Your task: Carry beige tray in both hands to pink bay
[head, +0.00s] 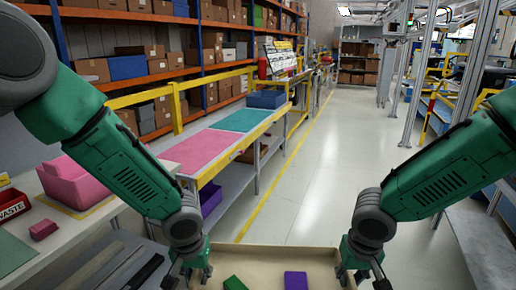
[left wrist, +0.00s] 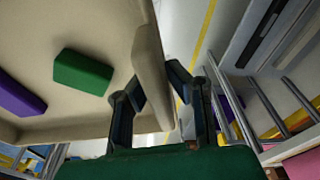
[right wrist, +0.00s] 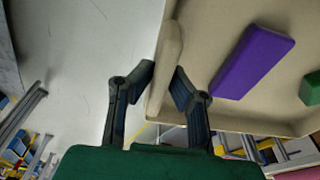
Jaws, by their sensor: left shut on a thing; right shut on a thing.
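The beige tray (head: 262,256) is at the bottom of the head view, with a green block (head: 234,283) and a purple block (head: 296,280) lying apart in it. My left gripper (head: 188,277) is shut on the tray's left wall; the left wrist view shows its fingers (left wrist: 157,82) on both sides of that wall. My right gripper (head: 362,274) is shut on the right wall, its fingers (right wrist: 165,82) on either side of it. The pink bay (head: 196,151) is a flat pink area on the bench ahead and left, with nothing on it. The tray's near side is cut off in the head view.
A teal area (head: 242,120) adjoins the pink one, with a blue bin (head: 266,99) beyond. On the left table are a pink bin (head: 76,184) and a small dark pink block (head: 43,229). Yellow rails (head: 176,106) stand behind the bench. The floor (head: 320,150) ahead is clear.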

